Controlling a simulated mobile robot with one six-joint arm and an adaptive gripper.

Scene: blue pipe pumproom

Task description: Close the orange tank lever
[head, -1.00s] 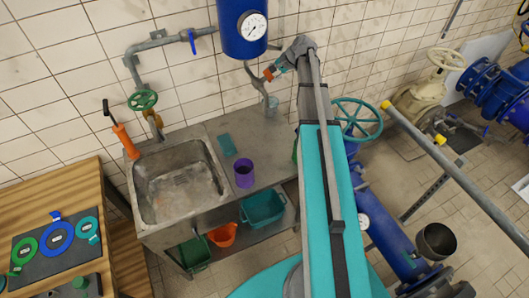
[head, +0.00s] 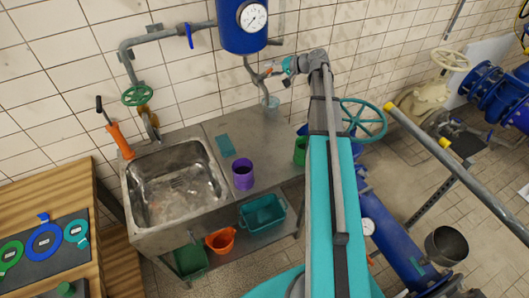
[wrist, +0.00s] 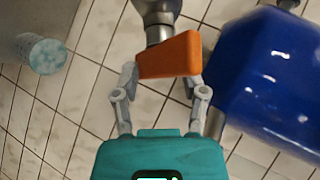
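The orange tank lever (wrist: 170,56) sits at the grey valve (wrist: 158,18) beside the blue tank (wrist: 270,85) in the wrist view. In the head view, the orange lever (head: 267,71) is small, under the blue tank (head: 242,30) with its round gauge. My gripper (wrist: 162,78) has its grey fingers spread, one by each end of the lever. The left fingertip is beside the lever's left end; the right fingertip is partly hidden at its right end. Whether they touch it is unclear. In the head view, my gripper (head: 279,67) is just right of the lever.
A clear cup (head: 271,103) stands under the valve on the steel counter; it also shows in the wrist view (wrist: 45,55). A purple cup (head: 243,175) and a green cup (head: 300,151) stand nearby. The sink (head: 172,188) is at left. A teal handwheel (head: 364,120) is right of my arm.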

